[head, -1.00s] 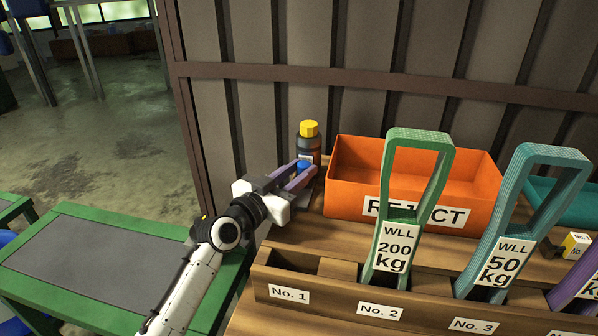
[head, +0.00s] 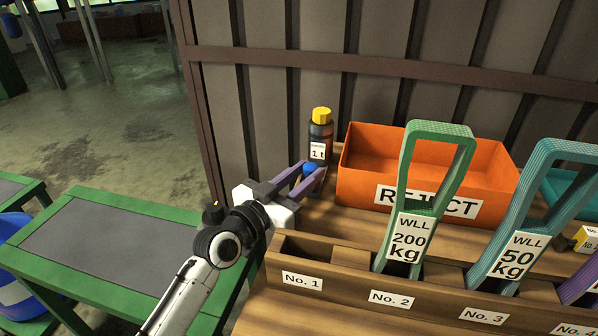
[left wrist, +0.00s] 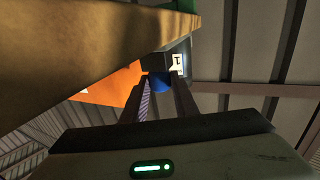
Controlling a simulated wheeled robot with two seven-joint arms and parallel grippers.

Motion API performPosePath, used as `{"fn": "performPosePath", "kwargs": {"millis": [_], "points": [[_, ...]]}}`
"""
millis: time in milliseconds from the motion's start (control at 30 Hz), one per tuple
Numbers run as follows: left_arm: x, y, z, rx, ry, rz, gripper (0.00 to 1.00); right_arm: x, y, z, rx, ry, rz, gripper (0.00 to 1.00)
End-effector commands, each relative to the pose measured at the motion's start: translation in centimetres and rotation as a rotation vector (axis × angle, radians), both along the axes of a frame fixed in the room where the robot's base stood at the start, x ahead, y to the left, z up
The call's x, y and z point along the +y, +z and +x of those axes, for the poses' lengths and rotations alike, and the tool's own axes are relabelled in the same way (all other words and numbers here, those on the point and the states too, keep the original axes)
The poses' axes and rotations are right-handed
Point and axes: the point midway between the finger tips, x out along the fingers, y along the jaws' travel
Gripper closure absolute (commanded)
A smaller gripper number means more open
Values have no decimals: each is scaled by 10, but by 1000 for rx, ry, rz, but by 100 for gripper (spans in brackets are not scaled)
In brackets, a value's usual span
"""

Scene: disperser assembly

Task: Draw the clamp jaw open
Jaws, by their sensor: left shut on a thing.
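A dark upright body with a yellow top and a "1 t" label (head: 320,143) stands at the back left of the wooden bench. It may be the clamp, but I cannot make out a jaw. A blue rounded part (head: 309,168) sits low in front of it. My left gripper (head: 313,171) is shut on this blue part, with one finger on each side. In the left wrist view, the blue part (left wrist: 161,83) shows between the fingers, below the dark labelled body (left wrist: 168,59). Whether the two join is hidden. My right gripper is out of view.
An orange REJECT bin (head: 365,185) stands right of the dark body. A wooden rack (head: 345,284) in front holds a green sling (head: 408,190) and a teal sling (head: 520,225). A wall rises behind. A green-framed table (head: 95,240) stands at left.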

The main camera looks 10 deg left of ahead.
Motion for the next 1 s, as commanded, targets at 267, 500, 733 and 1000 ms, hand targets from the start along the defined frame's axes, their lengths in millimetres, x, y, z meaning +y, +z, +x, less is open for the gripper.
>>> {"fn": "performPosePath", "kwargs": {"millis": [267, 500, 733, 1000], "points": [[0, -3, -2, 6, -2, 2, 55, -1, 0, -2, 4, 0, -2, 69], [0, 3, -2, 4, -2, 0, 55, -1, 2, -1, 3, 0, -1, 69], [0, 42, -2, 1, -2, 0, 55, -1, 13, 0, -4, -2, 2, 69], [0, 87, -2, 3, -2, 2, 55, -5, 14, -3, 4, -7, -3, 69]]}}
